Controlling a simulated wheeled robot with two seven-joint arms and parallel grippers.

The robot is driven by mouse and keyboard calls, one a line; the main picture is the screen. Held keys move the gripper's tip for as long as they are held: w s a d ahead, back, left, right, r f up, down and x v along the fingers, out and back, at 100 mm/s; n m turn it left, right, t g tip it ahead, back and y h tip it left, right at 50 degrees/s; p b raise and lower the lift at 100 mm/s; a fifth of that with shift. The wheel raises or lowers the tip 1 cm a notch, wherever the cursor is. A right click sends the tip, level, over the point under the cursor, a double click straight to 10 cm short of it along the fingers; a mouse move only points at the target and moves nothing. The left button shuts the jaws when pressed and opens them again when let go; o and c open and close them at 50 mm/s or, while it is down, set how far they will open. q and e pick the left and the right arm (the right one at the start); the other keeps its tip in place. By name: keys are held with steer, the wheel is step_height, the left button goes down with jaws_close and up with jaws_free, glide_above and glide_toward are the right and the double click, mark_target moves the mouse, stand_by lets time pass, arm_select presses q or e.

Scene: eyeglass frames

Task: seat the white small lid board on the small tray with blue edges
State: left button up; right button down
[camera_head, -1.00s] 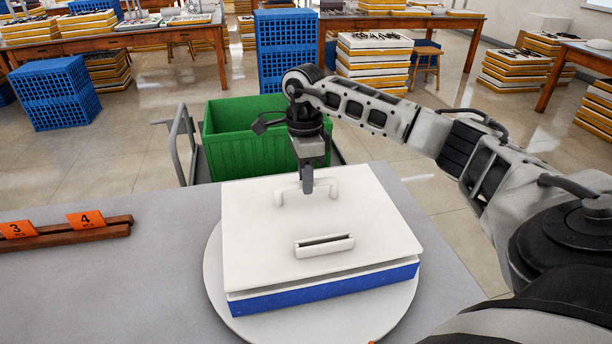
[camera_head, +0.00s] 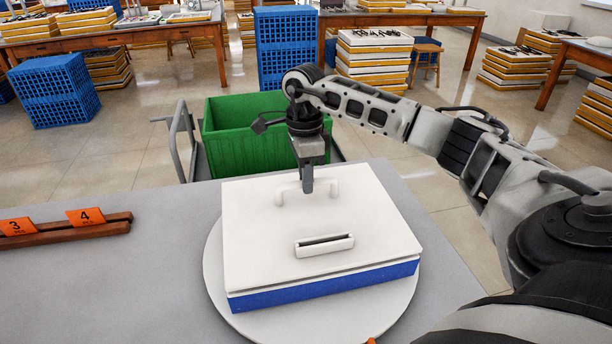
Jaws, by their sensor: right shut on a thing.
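The white lid board (camera_head: 262,228) lies over the small tray with blue edges (camera_head: 325,285). It covers the tray's top, and a thin gap line shows between board and tray along the front. The board has an arched handle near its back edge and a slotted handle (camera_head: 325,246) nearer the front. My right gripper (camera_head: 307,188) points down and is shut on the back handle. The left gripper is not in view.
The tray stands on a round light plate (camera_head: 222,286) on the grey table (camera_head: 100,290). A wooden rail with orange number cards (camera_head: 86,217) is at the left. A green crate (camera_head: 255,140) stands behind the table.

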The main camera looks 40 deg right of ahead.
arm_select(q)
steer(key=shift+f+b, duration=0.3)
steer(key=shift+b, duration=0.2)
arm_select(e)
steer(key=shift+f, duration=0.75)
steer(key=c, duration=1.3)
jaws_free()
arm_select(q)
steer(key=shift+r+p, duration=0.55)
steer(key=shift+p, duration=0.2)
arm_select(e)
step_height(320, 180, up, 16)
steer(key=w, duration=0.1)
steer(key=shift+w+d, duration=0.15)
steer(key=shift+d, duration=0.25)
